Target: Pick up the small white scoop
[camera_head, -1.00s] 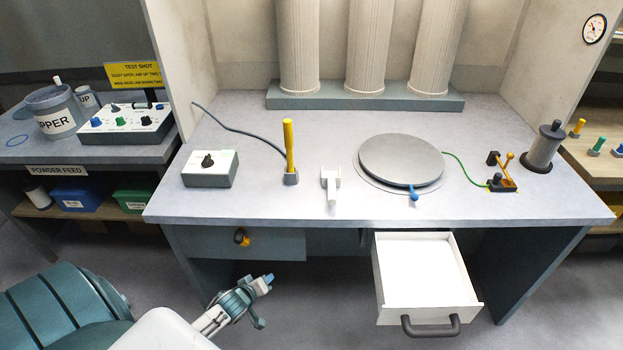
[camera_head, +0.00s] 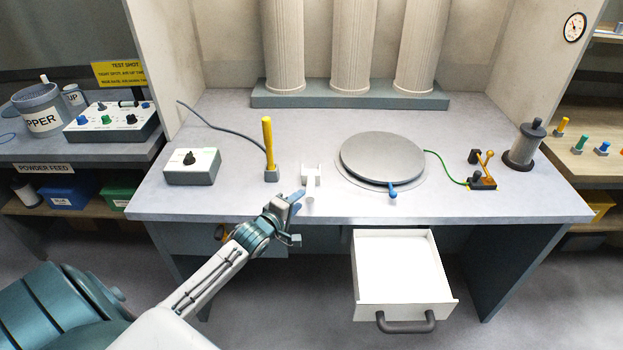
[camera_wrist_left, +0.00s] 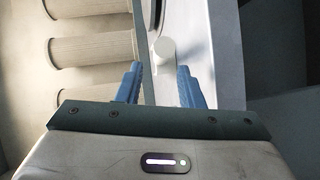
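The small white scoop (camera_head: 311,176) rests on the grey desk near its front edge, between the yellow-handled tool and the round plate. Its front part is near my left gripper's fingertips. My left gripper (camera_head: 296,196) is just in front of and slightly left of the scoop, over the desk's front edge. My right gripper is out of view.
A yellow-handled tool (camera_head: 268,145) stands upright left of the scoop, and a control box (camera_head: 192,166) is farther left. A round grey plate (camera_head: 382,157) with a blue knob lies to the right. An open white drawer (camera_head: 402,270) juts out below the desk.

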